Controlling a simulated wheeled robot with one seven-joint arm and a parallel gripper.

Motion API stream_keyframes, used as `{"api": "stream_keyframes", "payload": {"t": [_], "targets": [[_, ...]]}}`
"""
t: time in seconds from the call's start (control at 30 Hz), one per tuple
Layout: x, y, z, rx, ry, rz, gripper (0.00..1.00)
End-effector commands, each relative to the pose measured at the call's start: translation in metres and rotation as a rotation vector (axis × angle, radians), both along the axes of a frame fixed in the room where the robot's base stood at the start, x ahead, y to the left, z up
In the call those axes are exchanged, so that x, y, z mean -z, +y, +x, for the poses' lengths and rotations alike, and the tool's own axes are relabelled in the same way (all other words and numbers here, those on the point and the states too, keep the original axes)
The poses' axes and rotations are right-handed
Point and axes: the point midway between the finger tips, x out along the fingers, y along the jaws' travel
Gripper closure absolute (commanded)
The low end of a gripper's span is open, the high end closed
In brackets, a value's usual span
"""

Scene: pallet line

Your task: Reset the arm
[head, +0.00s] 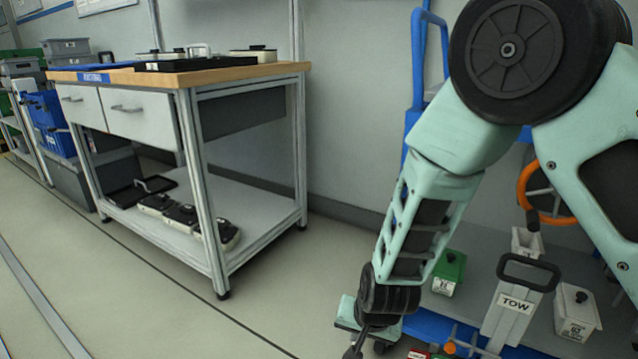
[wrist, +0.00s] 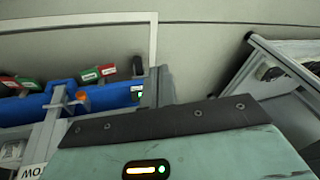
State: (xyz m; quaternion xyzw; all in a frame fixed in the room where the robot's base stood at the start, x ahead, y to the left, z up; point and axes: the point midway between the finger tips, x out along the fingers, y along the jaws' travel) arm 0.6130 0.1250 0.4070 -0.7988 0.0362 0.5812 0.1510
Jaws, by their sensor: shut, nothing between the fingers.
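My arm reaches down through the right half of the head view, mint green with dark joints. My gripper (head: 353,351) is at the bottom edge of the head view, pointing down and partly cut off. It looks shut, with nothing held. It is left of the blue cart and in front of the workbench's right end, over open floor. In the wrist view a mint housing with a dark edge and a lit indicator fills the lower part; no fingertips show clearly there.
A workbench (head: 240,77) with a wooden top stands left, with black-and-white cases on its lower shelf. A blue cart (head: 424,326) with a TOW handle (head: 513,304), a green bin (head: 449,272) and white bins (head: 577,312) is close on the right. The floor (head: 120,260) at left is clear.

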Motion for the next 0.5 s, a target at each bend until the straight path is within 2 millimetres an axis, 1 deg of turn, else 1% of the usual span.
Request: {"api": "stream_keyframes", "payload": {"t": [0.03, 0.07, 0.1, 0.17, 0.2, 0.27, 0.3, 0.33, 0.4, 0.5], "targets": [[-0.032, 0.008, -0.014, -0.066, 0.025, 0.027, 1.0], [-0.046, 0.012, -0.024, -0.11, 0.044, 0.036, 1.0], [-0.065, 0.016, -0.037, -0.169, 0.066, 0.046, 1.0], [-0.092, 0.019, -0.058, -0.262, 0.094, 0.053, 1.0], [-0.11, 0.019, -0.073, -0.325, 0.11, 0.053, 1.0], [-0.135, 0.016, -0.095, -0.417, 0.131, 0.045, 1.0], [-0.149, 0.012, -0.11, -0.479, 0.142, 0.035, 1.0], [-0.159, 0.009, -0.121, -0.522, 0.151, 0.024, 1.0], [-0.179, -0.001, -0.143, -0.612, 0.166, -0.005, 1.0], [-0.199, -0.015, -0.169, -0.718, 0.182, -0.053, 1.0]]}}
